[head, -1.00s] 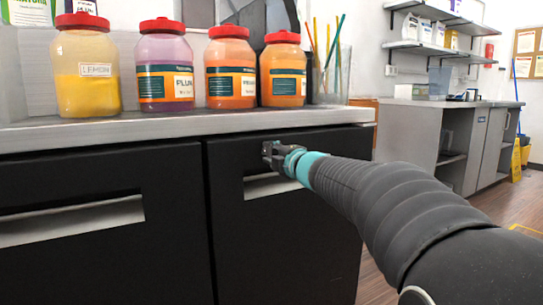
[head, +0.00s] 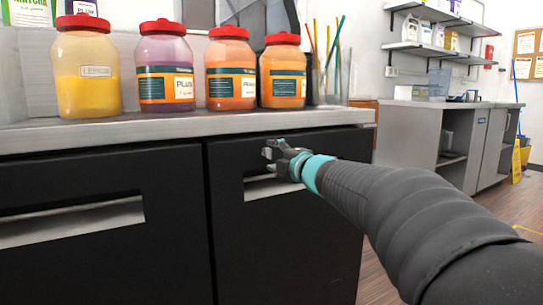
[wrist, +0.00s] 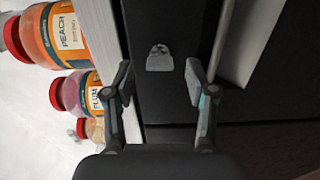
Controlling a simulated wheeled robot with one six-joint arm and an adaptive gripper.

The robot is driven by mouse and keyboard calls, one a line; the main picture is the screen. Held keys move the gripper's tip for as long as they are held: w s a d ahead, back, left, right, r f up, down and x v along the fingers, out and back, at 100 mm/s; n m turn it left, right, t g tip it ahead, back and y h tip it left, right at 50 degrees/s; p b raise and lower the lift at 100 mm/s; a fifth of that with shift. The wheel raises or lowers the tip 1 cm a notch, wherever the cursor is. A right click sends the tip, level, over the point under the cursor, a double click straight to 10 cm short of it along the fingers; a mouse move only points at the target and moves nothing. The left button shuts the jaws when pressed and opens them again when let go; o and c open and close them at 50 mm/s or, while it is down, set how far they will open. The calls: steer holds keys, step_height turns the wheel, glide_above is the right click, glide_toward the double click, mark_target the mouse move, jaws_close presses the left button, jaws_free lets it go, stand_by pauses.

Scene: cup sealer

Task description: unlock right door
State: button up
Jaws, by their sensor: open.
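The right door (head: 285,240) is a black cabinet front below the counter, and it is closed. It also shows as a dark panel in the wrist view (wrist: 183,28). A small grey lock piece (wrist: 159,60) sits on this panel in the wrist view. In the head view I cannot make the lock out behind my gripper. My gripper (head: 268,153) is in front of the upper part of the right door. In the wrist view my gripper (wrist: 158,84) is open and empty, with its fingers apart and the lock piece beyond the gap between them.
A recessed pale handle (head: 262,188) is just below my gripper. The left door (head: 90,260) is closed. The counter edge (head: 180,127) runs above the doors, with several red-lidded jars (head: 166,70) on it. Open floor (head: 500,210) lies to the right.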

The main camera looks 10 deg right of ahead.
steer(key=v, duration=1)
